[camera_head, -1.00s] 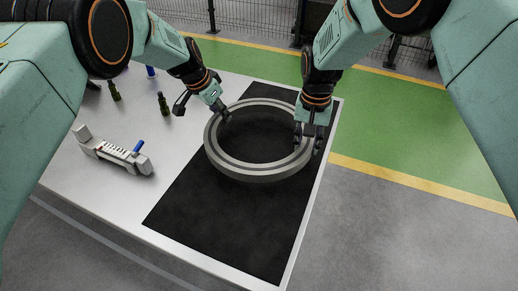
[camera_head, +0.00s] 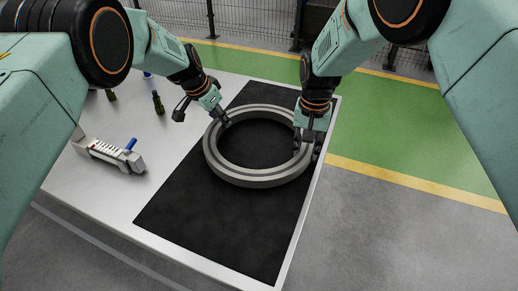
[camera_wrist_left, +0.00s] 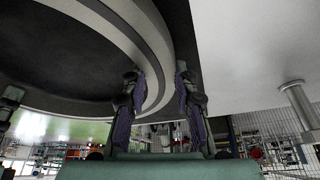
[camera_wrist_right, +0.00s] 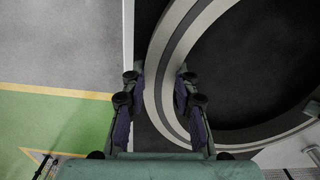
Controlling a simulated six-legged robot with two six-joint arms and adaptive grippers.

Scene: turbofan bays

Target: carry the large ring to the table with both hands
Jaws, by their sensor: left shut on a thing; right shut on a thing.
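The large grey ring (camera_head: 258,180) is level over the black mat (camera_head: 215,225) on the white table (camera_head: 95,205). Whether it touches the mat or hangs just above it, I cannot tell. My left gripper (camera_head: 222,118) is shut on the ring's far left rim. In the left wrist view its fingers (camera_wrist_left: 155,105) straddle the ring wall (camera_wrist_left: 150,40). My right gripper (camera_head: 308,145) is shut on the ring's right rim. In the right wrist view its fingers (camera_wrist_right: 160,100) sit either side of the ring wall (camera_wrist_right: 165,60).
A grey device with a blue handle (camera_head: 110,155) lies on the table's left part. A dark green bottle-like item (camera_head: 158,103) stands behind it, with others partly hidden by my arm. A wire fence (camera_head: 250,12) runs behind. Green and grey floor is clear on the right.

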